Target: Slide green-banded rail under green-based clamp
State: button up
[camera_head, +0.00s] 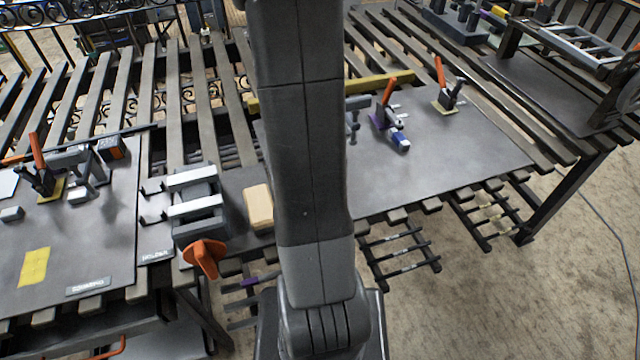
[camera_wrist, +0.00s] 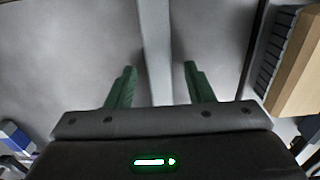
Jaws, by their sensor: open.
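My gripper (camera_wrist: 160,68) is open in the wrist view, its two green fingers apart. A plain grey bar (camera_wrist: 155,40) passes through the gap between them; I cannot tell its height relative to the fingertips, and no green band shows on it. In the head view my own arm hides the gripper and the middle of the bench. I cannot make out a green-based clamp. The orange-handled clamps in sight are one on a purple base (camera_head: 378,121), one on a yellow base (camera_head: 447,104) at the right, and one on a yellow base (camera_head: 50,190) at the left.
A holder (camera_head: 194,195) with pale bars and an orange knob (camera_head: 205,258) stands left of my arm. A wooden block (camera_head: 259,207) lies beside it; a bristled wooden brush (camera_wrist: 292,65) shows at wrist right. A yellow bar (camera_head: 385,82) crosses behind. The grey plate's right front (camera_head: 440,165) is clear.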

notch_tip(320, 180, up, 14)
dwell(0.6)
jog(key=shift+f, duration=0.25)
notch_tip(320, 180, down, 14)
jog(key=shift+r, duration=0.25)
jog(key=shift+d, duration=0.2)
dwell(0.4)
